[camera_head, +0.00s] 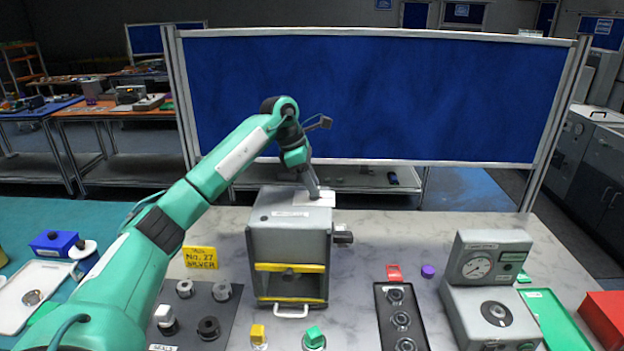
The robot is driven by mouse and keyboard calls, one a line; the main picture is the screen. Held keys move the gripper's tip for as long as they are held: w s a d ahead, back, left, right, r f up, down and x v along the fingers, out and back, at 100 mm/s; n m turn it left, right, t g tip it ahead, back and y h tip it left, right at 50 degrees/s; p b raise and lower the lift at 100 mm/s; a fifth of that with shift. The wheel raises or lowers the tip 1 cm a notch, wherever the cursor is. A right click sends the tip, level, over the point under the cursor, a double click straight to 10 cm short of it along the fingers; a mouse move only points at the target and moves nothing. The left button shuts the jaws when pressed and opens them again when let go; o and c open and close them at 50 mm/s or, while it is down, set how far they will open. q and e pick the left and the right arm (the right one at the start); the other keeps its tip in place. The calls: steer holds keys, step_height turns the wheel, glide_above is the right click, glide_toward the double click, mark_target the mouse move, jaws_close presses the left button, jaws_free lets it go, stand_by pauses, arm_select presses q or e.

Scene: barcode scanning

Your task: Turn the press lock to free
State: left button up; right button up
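The press is a grey box-shaped machine (290,222) in the middle of the marble table, with yellow bars across its open front and a white handle below. A dark knob (343,237) sticks out from its right side; I cannot tell whether this is the lock or which way it is set. My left gripper (314,194) points down at the back right of the press top, at a white plate (322,200). Its fingers look close together, but I cannot tell whether they hold anything or touch the plate. My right gripper is not in view.
A yellow sign (201,257) stands left of the press, near a dark tray (238,310) with several knobs. A black tray (381,325) with ring parts, a purple cap (428,271) and a grey gauge unit (489,258) are on the right. A blue partition (380,95) stands behind.

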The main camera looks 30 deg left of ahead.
arm_select(q)
steer(key=shift+d+f, duration=0.1)
steer(key=shift+f, duration=0.2)
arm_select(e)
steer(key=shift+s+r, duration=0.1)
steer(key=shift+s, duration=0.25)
arm_select(q)
jaws_close()
